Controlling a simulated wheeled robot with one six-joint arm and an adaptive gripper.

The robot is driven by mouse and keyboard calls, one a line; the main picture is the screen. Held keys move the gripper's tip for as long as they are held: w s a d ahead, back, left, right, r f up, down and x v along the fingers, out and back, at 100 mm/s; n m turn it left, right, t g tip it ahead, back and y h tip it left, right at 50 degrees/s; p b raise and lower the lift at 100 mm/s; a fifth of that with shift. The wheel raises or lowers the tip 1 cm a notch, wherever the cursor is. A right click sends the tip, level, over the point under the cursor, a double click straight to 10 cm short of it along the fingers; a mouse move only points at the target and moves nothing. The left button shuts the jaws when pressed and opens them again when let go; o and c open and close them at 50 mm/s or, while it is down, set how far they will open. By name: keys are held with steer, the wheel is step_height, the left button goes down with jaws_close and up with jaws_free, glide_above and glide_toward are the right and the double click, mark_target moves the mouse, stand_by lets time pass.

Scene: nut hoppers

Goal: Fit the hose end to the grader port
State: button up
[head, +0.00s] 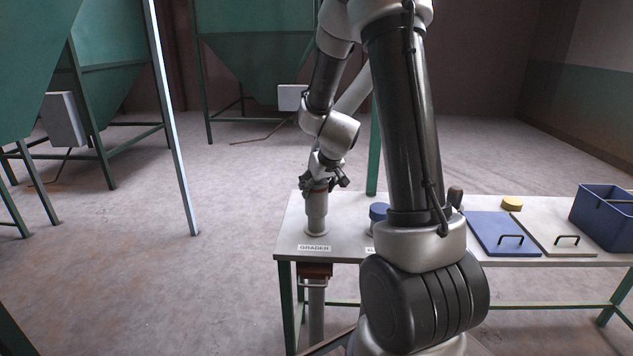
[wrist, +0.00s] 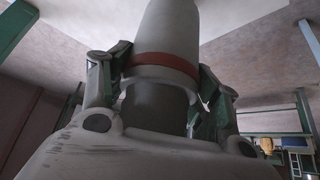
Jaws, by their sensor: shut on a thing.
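In the head view the grader port (head: 316,230) is a pale round fitting on the table behind the GRADER label. An upright pale grey tube (head: 317,208) rises from it to my gripper (head: 324,183). In the wrist view my gripper (wrist: 165,95) is shut on the hose end (wrist: 155,106), a dark grey cylinder with a pale collar, a red band (wrist: 164,62) and a pale tube beyond. The hose end stands about upright above the port, in line with it. I cannot tell where hose end and port meet, or whether it is fully seated.
On the table (head: 345,249) a blue round cap (head: 378,212) stands right of the port, partly behind my arm. Farther right are a blue panel (head: 490,232), a pale panel (head: 560,232), a yellow disc (head: 512,203) and a blue bin (head: 605,212). Green hoppers (head: 255,45) stand behind.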

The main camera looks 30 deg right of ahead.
steer(key=shift+f, duration=0.1)
steer(key=o, duration=1.2)
steer(key=shift+o, duration=0.2)
steer(key=v, duration=1.2)
